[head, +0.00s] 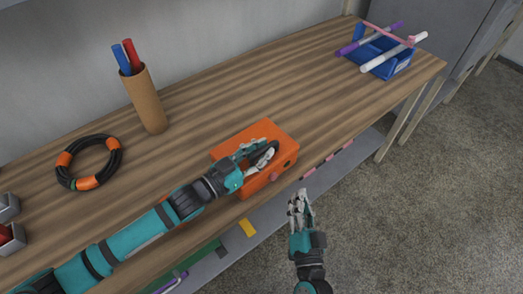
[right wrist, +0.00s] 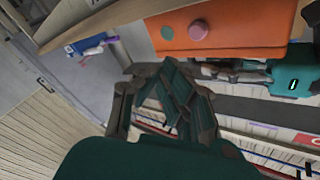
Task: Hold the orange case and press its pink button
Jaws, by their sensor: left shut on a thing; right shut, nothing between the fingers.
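The orange case (head: 251,131) lies near the front edge of the wooden shelf. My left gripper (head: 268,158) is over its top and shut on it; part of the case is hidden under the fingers. The pink button (head: 274,177) sits on the case's front face. In the right wrist view the case (right wrist: 245,30) shows at the top, with the round pink button (right wrist: 198,32) beside a grey-green round spot (right wrist: 167,33). My right gripper (head: 299,203) is shut and empty, in front of the shelf edge and apart from the button. Its fingers (right wrist: 180,95) show below the case in its wrist view.
On the shelf (head: 200,115) are a brown cup with pens (head: 146,98), a coiled black-orange cable (head: 90,163) and a blue tray (head: 385,55) with markers across it. Grey bins (head: 10,238) stand at the left. A lower shelf holds small items. Floor at the right is clear.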

